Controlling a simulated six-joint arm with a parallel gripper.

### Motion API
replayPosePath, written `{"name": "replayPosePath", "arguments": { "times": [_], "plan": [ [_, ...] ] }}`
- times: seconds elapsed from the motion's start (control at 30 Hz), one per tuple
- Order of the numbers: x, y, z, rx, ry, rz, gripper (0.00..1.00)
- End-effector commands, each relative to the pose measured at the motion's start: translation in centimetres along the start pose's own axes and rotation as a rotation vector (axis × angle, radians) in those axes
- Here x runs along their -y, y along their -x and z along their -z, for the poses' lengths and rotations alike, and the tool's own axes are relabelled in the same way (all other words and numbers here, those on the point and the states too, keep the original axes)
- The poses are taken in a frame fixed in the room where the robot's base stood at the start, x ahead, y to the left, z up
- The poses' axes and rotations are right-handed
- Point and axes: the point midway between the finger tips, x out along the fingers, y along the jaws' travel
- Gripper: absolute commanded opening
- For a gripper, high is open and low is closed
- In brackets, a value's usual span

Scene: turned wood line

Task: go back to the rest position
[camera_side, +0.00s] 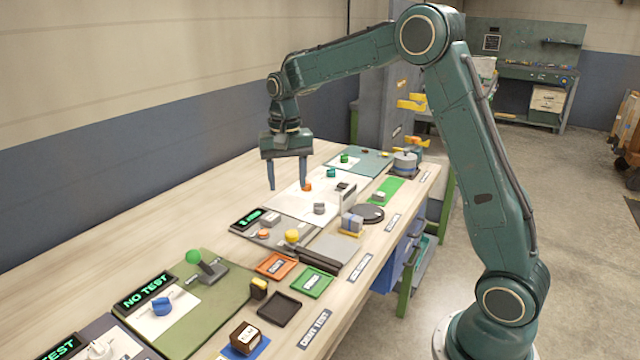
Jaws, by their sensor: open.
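My gripper (287,188) hangs from my green arm above the middle of the wooden bench (150,225). Its two fingers point down and stand apart, with nothing between them. Below and beside it lies a white sheet (290,204) with a small orange part (307,187) and a teal part (331,172) on it. The fingertips appear above the sheet; the exact gap cannot be told from this view.
A green-knobbed lever (208,268) stands on an olive mat (190,330) in front. Orange (276,266), green (313,283) and black (279,309) trays line the bench. A yellow knob (292,236) and a grey disc (369,213) stand nearby. The bench's left side is clear.

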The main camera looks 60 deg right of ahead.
Motion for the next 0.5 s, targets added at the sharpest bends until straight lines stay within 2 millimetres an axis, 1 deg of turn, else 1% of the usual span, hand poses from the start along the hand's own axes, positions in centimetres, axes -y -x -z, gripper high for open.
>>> {"name": "replayPosePath", "arguments": {
  "times": [0.27, 0.37, 0.5],
  "plan": [
    [-0.1, 0.4, -0.3, -0.007, 0.009, 0.005, 0.52],
    [-0.2, 1.1, -1.0, -0.017, 0.029, 0.011, 0.52],
    [-0.6, 2.7, -2.7, -0.043, 0.073, 0.026, 0.52]
  ]
}}
